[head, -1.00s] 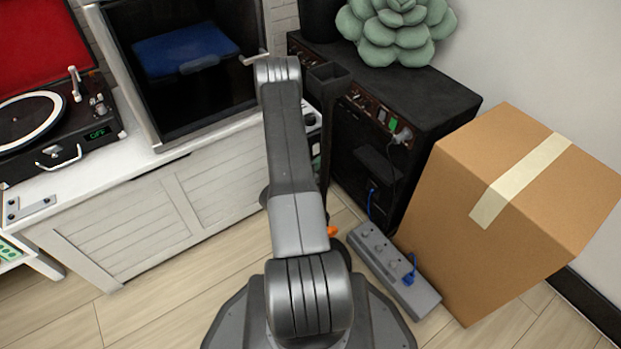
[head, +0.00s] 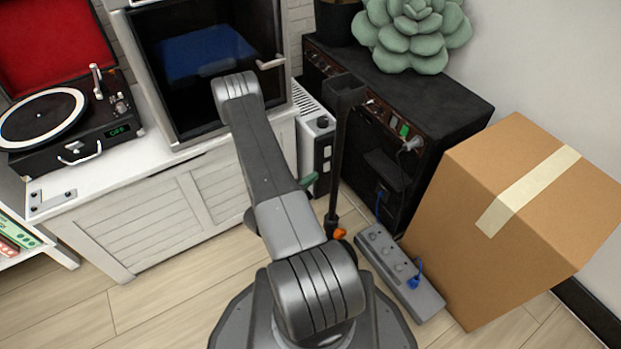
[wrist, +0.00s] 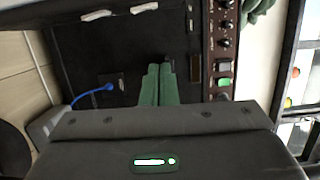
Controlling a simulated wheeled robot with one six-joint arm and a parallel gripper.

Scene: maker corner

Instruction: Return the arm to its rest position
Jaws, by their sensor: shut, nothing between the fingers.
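My arm, grey, rises from my base in the head view and leans up and left in front of the white cabinet (head: 150,235). My gripper (wrist: 157,70) shows in the wrist view as two green fingers lying side by side, shut with nothing between them. Beyond the fingers is the dark face of the black equipment case (wrist: 85,60). In the head view the arm hides most of the gripper; only a small green part shows to the right of the arm.
The black case (head: 440,110) carries a succulent (head: 415,35). A cardboard box (head: 490,220), a power strip (head: 400,270) and a dark upright post (head: 338,150) stand right of my arm. A turntable (head: 60,125) and a glass-fronted box (head: 205,75) sit on the cabinet.

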